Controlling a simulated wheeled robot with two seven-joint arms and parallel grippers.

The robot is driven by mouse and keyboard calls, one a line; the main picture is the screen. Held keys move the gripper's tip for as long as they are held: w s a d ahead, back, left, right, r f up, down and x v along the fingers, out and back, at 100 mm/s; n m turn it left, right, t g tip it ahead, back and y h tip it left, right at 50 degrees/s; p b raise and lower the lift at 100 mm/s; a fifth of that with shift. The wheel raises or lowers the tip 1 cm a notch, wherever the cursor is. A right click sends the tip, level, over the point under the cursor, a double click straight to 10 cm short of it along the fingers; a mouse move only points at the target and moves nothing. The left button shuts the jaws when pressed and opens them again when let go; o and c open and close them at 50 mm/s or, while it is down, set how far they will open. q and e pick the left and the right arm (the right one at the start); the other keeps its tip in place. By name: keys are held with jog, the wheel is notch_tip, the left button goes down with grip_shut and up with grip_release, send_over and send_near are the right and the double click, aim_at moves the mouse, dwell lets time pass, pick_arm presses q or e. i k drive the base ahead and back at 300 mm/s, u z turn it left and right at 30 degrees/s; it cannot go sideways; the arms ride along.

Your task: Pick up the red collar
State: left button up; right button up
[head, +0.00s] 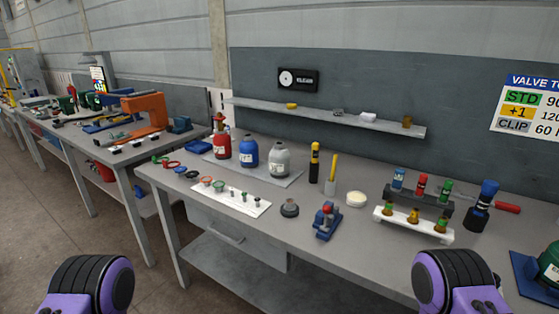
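A flat red ring (173,165), which looks like the red collar, lies near the left end of the grey workbench (345,238). A green ring (158,160) lies just left of it and a black ring (192,175) to its right. A smaller orange-red piece (206,180) is on a white mat (260,209) in front of the bottles; I cannot tell whether it is also a collar. Purple and black parts of my two arms show at the bottom left and bottom right, well apart from the rings. The fingers of both my grippers are out of view.
Red (221,147), blue (249,155) and pale grey (279,160) bottles stand on a mat behind the white one. A blue fixture (327,222), a white rack (414,223) and a dark rack (418,202) stand to the right. A shelf (325,115) runs above the bench.

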aim_at(165, 164)
jog(key=z, duration=0.15)
jog(key=k, duration=0.95)
jog(key=u, duration=1.45)
jog(key=i, duration=1)
jog(key=u, duration=0.45)
jog(key=i, duration=0.95)
jog(key=z, duration=0.85)
jog(key=i, duration=0.8)
jog(key=z, duration=0.85)
